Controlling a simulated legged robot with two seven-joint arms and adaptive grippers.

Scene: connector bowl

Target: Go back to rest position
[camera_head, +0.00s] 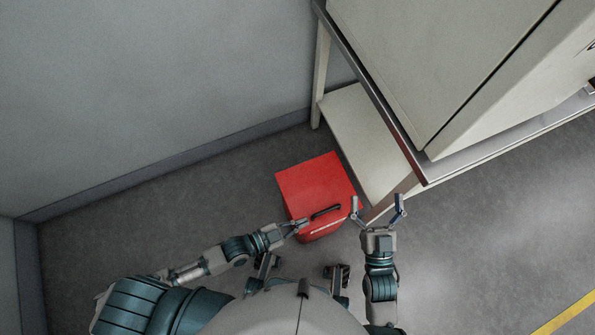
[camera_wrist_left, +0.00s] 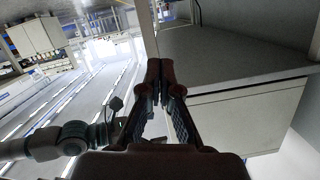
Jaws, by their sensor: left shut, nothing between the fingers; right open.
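My left gripper (camera_head: 298,224) is shut and empty in the head view, in front of the near-left side of a red box. Its closed fingers also show in the left wrist view (camera_wrist_left: 160,75), with nothing between them. My right gripper (camera_head: 378,208) is open and empty in the head view, just right of the red box and near a leg of the workbench. Both forearms reach forward from my body at the bottom of the head view.
The red box (camera_head: 312,182) with a black handle stands on the floor ahead. A workbench (camera_head: 420,168) with a lower shelf (camera_head: 362,140) and a large pale cabinet (camera_head: 430,60) stands at the upper right. A grey wall (camera_head: 140,90) is at the left. Floor at the lower right is clear.

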